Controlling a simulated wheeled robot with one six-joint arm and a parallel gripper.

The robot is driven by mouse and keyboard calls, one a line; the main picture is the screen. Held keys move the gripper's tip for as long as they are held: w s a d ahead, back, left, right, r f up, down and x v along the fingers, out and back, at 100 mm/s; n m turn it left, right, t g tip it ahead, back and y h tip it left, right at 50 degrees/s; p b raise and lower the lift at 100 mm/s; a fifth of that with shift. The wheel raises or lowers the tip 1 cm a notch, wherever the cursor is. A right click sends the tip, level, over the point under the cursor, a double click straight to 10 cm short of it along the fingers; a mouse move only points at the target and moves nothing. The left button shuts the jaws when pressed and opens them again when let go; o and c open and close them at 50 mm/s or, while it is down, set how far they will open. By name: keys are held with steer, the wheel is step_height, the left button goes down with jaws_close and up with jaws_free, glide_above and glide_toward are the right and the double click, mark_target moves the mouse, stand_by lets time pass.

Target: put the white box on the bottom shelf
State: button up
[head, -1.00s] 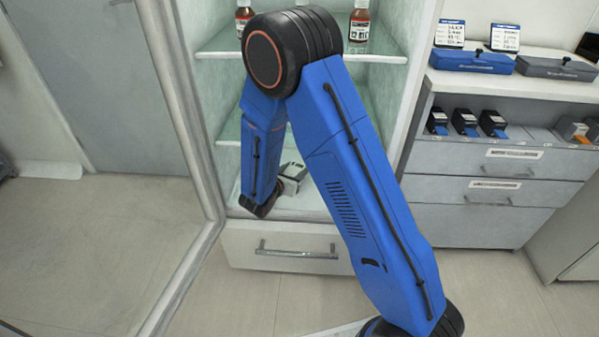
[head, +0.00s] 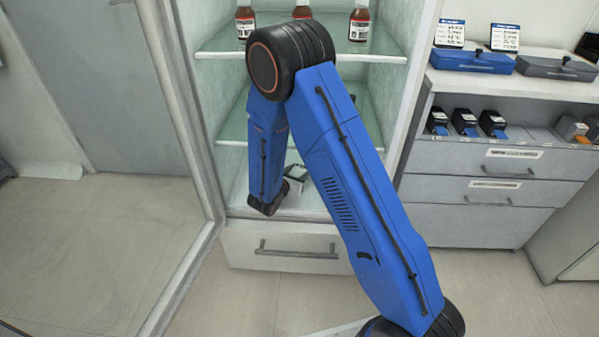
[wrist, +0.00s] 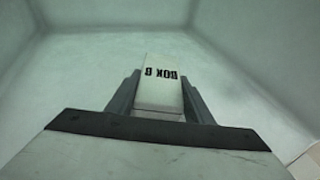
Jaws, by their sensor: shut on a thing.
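The white box (wrist: 160,82) shows in the wrist view, with dark lettering that appears upside down. My gripper (wrist: 160,95) is shut on it, with one grey finger on each side. In the head view my arm reaches into the open cabinet and hides most of the gripper. A small pale and dark part shows past the arm near the cabinet's bottom, and I cannot tell box from gripper there. The bottom shelf (head: 312,203) is pale and looks bare where it shows. I cannot tell whether the box touches it.
Glass shelves cross the cabinet above; the upper one (head: 380,57) holds several brown bottles (head: 359,24). The cabinet's side walls are close on both sides. A drawer (head: 280,247) is below. An open door (head: 180,200) stands at the left, and a counter with drawers (head: 490,192) at the right.

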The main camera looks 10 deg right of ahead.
steer(key=o, duration=1.3)
steer(key=shift+f, duration=0.15)
steer(key=shift+s+a+r, duration=0.15)
steer(key=shift+r, duration=0.1)
steer(key=v, duration=1.1)
steer(key=shift+s+a+r, duration=0.1)
steer(key=shift+s+a, duration=0.1)
